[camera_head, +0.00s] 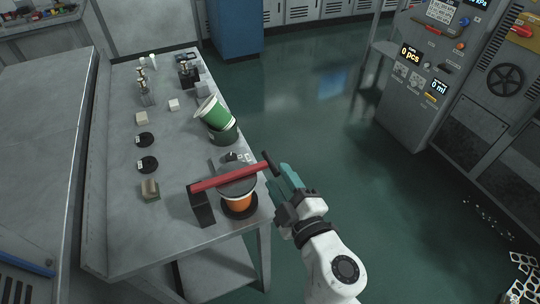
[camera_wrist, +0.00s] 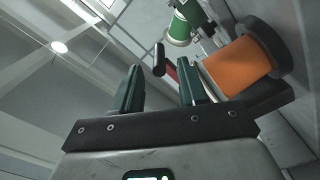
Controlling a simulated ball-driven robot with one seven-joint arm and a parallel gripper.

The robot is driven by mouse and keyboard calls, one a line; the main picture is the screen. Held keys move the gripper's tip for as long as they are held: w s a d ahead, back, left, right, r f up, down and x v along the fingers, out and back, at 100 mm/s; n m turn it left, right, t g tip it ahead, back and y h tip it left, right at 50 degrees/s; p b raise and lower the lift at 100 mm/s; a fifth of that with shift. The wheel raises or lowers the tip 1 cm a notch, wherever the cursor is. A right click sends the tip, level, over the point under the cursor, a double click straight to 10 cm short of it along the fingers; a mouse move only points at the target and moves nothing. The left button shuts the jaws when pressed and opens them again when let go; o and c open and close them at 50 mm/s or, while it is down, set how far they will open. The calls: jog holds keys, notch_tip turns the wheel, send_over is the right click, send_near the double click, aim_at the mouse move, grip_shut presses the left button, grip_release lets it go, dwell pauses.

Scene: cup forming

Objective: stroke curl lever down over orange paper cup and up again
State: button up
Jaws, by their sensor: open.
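The red curl lever (camera_head: 230,178) runs from a dark post (camera_head: 202,205) on the left to a black handle (camera_head: 268,162) on the right. My gripper (camera_head: 284,177) is open just right of the handle. In the wrist view the orange cup (camera_wrist: 238,68) is at the upper right, and the black handle (camera_wrist: 159,59) shows beyond and between the open fingers (camera_wrist: 160,90). I cannot tell whether they touch it.
Green cups (camera_head: 213,113) stand farther back on the grey bench (camera_head: 130,220). Two black discs (camera_head: 147,164) and small blocks (camera_head: 150,190) lie on its left part. A control cabinet (camera_head: 425,70) stands at the right. The floor between is clear.

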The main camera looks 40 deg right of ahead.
aim_at(270, 159)
jog(key=p+x, duration=0.1)
jog(key=x, duration=0.5)
jog(key=shift+d+p, duration=0.1)
jog(key=shift+p, duration=0.2)
grip_shut()
